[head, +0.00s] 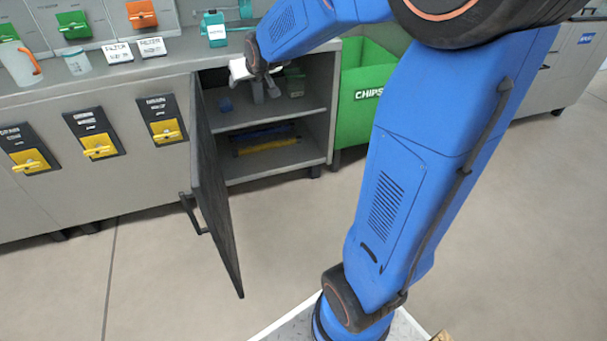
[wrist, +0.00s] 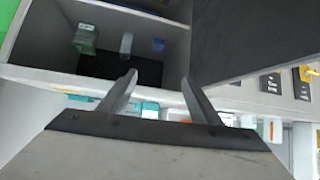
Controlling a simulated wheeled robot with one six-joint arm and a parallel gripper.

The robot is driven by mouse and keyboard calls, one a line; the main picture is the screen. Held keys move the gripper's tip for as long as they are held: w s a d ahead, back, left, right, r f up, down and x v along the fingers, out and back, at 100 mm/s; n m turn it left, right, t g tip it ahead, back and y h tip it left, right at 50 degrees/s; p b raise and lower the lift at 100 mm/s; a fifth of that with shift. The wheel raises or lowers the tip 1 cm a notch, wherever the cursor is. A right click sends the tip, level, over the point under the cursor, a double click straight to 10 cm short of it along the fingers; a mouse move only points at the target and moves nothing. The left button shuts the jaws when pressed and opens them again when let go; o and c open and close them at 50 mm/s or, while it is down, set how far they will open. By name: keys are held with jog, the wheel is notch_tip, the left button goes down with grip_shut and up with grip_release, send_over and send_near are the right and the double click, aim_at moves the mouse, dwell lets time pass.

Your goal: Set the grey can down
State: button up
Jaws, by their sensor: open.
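A light grey upright object, which looks like the grey can (wrist: 126,43), stands inside the open cabinet, beyond my fingertips in the wrist view. My gripper (wrist: 158,76) is open, and nothing sits between its fingers. In the head view my gripper (head: 265,92) is at the mouth of the cabinet's upper compartment, above the shelf (head: 302,108). I cannot pick out the can in the head view; my wrist and fingers cover that spot. A dark patch (wrist: 140,70) lies on the surface near the can in the wrist view.
A green item (head: 294,82) and a small blue item (head: 225,104) are on the same shelf. The dark cabinet door (head: 215,190) stands open at the left. A green CHIPS bin (head: 365,95) is right of the cabinet. The floor in front is clear.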

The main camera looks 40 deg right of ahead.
jog(key=s+a+f+g, duration=0.1)
jog(key=s+a+g, duration=0.1)
jog(key=s, duration=1.1)
jog(key=s+a+f+n+g, duration=0.1)
jog(key=s+a+f, duration=0.1)
jog(key=s, duration=1.2)
jog(key=s+a+f+g+y, duration=0.1)
jog(key=s+a+g, duration=0.1)
jog(key=s, duration=1.1)
jog(key=shift+s+a+f+g, duration=0.15)
jog(key=shift+a+g, duration=0.15)
jog(key=shift+a, duration=0.3)
